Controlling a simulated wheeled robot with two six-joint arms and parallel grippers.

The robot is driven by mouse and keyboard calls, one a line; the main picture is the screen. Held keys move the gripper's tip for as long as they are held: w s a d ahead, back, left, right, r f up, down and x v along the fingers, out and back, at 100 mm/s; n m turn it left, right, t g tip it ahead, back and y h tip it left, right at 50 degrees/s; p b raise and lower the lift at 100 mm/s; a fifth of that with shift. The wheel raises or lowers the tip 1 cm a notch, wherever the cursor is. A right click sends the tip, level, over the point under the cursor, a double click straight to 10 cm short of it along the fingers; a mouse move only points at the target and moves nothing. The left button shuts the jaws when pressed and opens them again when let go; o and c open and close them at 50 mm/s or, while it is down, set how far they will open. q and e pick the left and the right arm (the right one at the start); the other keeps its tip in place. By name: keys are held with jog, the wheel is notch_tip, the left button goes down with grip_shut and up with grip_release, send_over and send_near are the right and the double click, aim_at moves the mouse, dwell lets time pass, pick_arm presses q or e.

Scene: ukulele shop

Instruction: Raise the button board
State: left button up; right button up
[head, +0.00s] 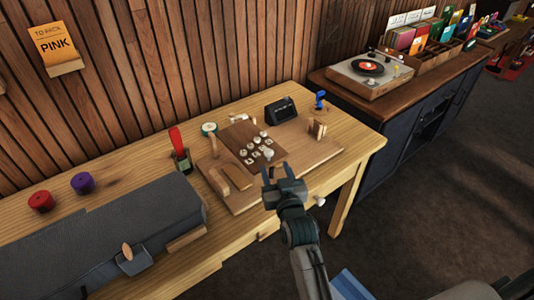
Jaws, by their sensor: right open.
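The button board (238,132) is a dark brown panel with several white buttons. It sits on a larger light wooden base (293,148) on the table; I cannot tell if it is tilted. A pale knob-like piece (268,154) shows at its near right edge. My right gripper (279,172) is open, with its fingers pointing toward the board from the near side. It appears empty and just short of the board's near edge; contact cannot be told. My left gripper is out of view.
The wooden table (130,170) also holds a dark instrument case (130,230), red (41,201) and purple (83,182) spools, a red-handled tool (178,145), a small black device (280,110) and a blue clamp (320,99). A record player (368,72) stands on the right cabinet.

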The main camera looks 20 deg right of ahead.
aim_at(270, 157)
jog(key=w+b, duration=0.1)
jog(key=w, duration=0.1)
jog(key=w+b, duration=0.1)
jog(key=w, duration=0.1)
jog(key=w+b, duration=0.1)
jog(key=w, duration=0.2)
jog(key=shift+d+f, duration=0.15)
jog(key=shift+f, duration=0.1)
jog(key=shift+w+b, duration=0.35)
jog(key=shift+w+r, duration=0.1)
jog(key=shift+w, duration=0.2)
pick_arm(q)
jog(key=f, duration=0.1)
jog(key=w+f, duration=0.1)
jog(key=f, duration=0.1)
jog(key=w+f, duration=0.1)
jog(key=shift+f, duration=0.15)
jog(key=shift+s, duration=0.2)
pick_arm(e)
jog(key=shift+c, duration=0.2)
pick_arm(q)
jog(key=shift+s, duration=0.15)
pick_arm(e)
jog(key=shift+r, duration=0.1)
grip_shut()
